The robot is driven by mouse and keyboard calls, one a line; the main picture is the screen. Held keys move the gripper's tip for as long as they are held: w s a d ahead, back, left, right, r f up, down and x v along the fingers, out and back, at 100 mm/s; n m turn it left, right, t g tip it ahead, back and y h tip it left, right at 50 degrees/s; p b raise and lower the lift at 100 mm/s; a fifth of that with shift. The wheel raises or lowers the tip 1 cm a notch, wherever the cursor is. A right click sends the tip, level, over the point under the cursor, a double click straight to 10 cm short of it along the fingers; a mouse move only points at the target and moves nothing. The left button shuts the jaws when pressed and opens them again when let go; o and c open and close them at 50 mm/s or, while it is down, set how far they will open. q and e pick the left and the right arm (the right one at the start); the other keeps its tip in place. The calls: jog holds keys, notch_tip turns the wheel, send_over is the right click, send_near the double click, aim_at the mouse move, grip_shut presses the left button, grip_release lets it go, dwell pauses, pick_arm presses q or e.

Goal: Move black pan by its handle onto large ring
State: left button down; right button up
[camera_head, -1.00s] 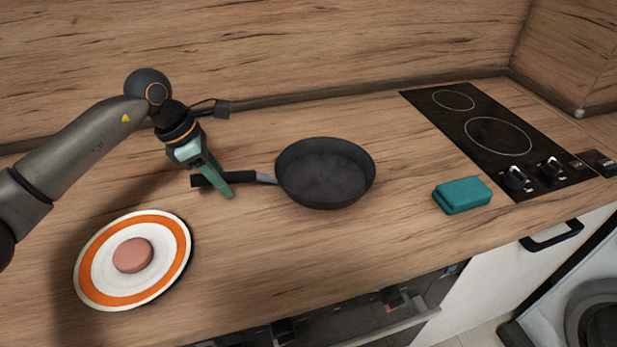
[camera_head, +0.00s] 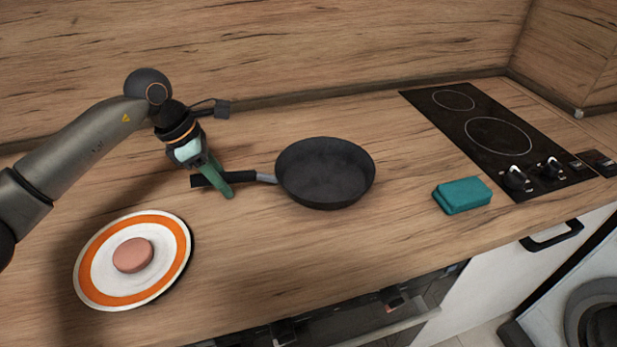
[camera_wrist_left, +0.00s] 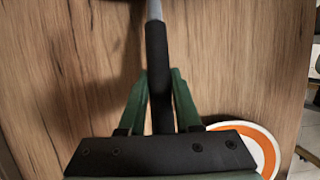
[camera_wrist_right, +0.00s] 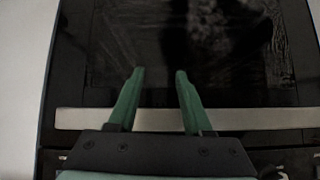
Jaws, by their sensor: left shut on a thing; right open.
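The black pan (camera_head: 325,175) rests on the wooden worktop in the middle of the head view, its handle pointing left. My left gripper (camera_head: 222,186) is shut on the black handle (camera_head: 240,177). In the left wrist view the handle (camera_wrist_left: 157,60) runs between the two green fingers (camera_wrist_left: 160,85). The large ring (camera_head: 498,137) is the nearer, bigger circle on the black hob (camera_head: 475,165) at the right. My right gripper (camera_wrist_right: 160,75) shows only in the right wrist view, open and empty in front of a dark oven front.
A teal sponge-like block (camera_head: 462,195) lies between the pan and the hob. An orange-rimmed plate (camera_head: 90,282) with a pinkish round item (camera_head: 133,255) stands at the front left. Control knobs (camera_head: 516,178) line the hob's front. The worktop between pan and hob is otherwise clear.

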pick_arm(q)
jog(key=shift+w+r, duration=0.1)
jog(key=shift+r, duration=0.2)
jog(key=shift+d+r+p, duration=0.1)
jog(key=shift+r+p, duration=0.4)
jog(key=shift+r, duration=0.1)
jog(key=shift+r+p, duration=0.75)
jog(key=shift+r, duration=0.35)
jog(key=shift+r+p, duration=0.4)
jog(key=shift+r, duration=0.3)
